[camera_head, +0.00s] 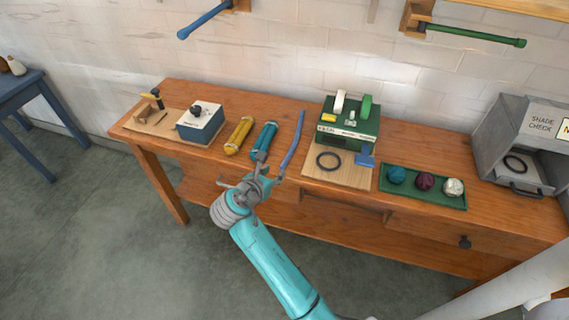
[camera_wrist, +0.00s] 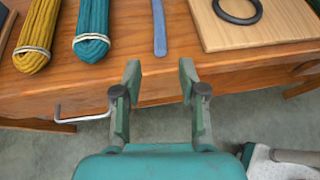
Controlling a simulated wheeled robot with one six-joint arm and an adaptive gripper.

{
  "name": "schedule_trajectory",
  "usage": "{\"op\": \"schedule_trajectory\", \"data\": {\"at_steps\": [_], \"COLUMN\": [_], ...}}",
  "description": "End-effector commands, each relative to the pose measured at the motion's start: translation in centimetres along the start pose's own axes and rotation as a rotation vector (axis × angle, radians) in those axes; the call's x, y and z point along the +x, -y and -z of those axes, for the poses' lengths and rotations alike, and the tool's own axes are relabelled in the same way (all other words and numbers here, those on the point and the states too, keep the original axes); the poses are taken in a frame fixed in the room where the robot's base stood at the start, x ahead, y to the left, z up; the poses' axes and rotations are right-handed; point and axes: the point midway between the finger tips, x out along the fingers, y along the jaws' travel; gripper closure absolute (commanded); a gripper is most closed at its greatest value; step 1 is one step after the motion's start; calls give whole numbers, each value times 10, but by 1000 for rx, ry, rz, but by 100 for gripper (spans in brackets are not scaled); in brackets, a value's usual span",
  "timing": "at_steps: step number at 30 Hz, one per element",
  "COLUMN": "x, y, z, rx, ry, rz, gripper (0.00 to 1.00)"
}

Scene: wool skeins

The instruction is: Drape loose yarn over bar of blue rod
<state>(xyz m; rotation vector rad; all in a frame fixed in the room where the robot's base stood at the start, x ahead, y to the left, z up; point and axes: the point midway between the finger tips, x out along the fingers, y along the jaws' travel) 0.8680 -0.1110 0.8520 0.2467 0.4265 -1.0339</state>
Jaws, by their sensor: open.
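A loose blue strand of yarn (camera_head: 292,142) lies lengthwise on the wooden table, right of the teal skein; its near end also shows in the wrist view (camera_wrist: 159,28). The blue rod (camera_head: 203,21) sticks out from a wooden mount on the wall, above the table's back edge; its bar looks bare. My gripper (camera_head: 264,172) is at the table's front edge. In the wrist view its two fingers (camera_wrist: 160,82) are apart with nothing between them, and the strand's near end lies ahead of the gap.
Yellow (camera_head: 239,136) and teal (camera_head: 263,140) skeins lie left of the strand. A wooden board (camera_head: 340,178) with a black ring and green device stands right. A green tray (camera_head: 425,204) holds yarn balls. A green rod (camera_head: 475,36) is on the wall at right.

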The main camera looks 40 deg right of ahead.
Motion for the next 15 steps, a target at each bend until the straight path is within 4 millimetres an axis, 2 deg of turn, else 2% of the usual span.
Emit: {"op": "schedule_trajectory", "data": {"at_steps": [6, 15], "x": [30, 59], "y": [1, 0], "z": [0, 0], "rx": [1, 1], "ry": [-1, 0], "rz": [2, 1], "gripper": [58, 58]}}
